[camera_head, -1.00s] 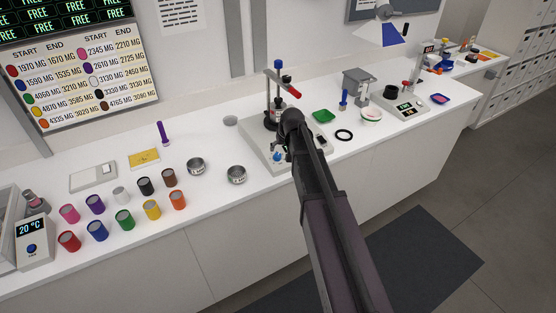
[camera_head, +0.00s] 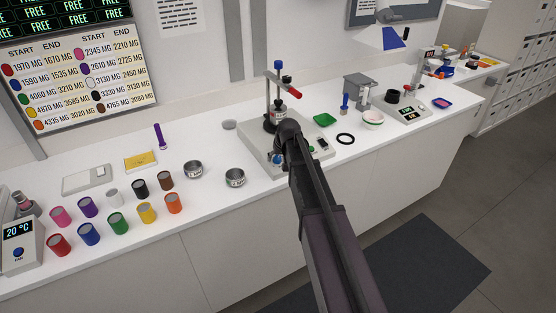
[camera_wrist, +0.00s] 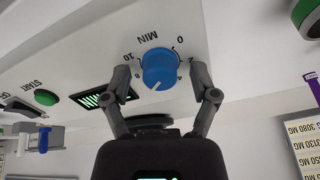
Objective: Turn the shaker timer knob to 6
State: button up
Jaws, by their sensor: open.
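The shaker (camera_head: 258,150) stands on the bench, partly behind my arm in the head view. Its blue timer knob (camera_wrist: 159,70) is large in the wrist view, on a pale panel marked MIN with numbers around it. The knob's white pointer line is at its lower left in the picture; the number beside it is not clearly readable. My gripper (camera_wrist: 160,76) is open, one finger on each side of the knob, with gaps showing between them. In the head view the knob (camera_head: 277,158) shows small beside the end of my arm, and the fingers are hard to make out.
A green START button (camera_wrist: 46,97) and a lit display (camera_wrist: 105,95) sit left of the knob. The shaker's stand has a red-ended clamp (camera_head: 294,94). Metal dishes (camera_head: 235,177) and several coloured jars (camera_head: 118,223) stand left; a black ring (camera_head: 345,139) lies right.

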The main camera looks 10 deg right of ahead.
grip_shut()
jog(key=shift+n, duration=2.7)
jog(key=shift+s, duration=0.1)
grip_release()
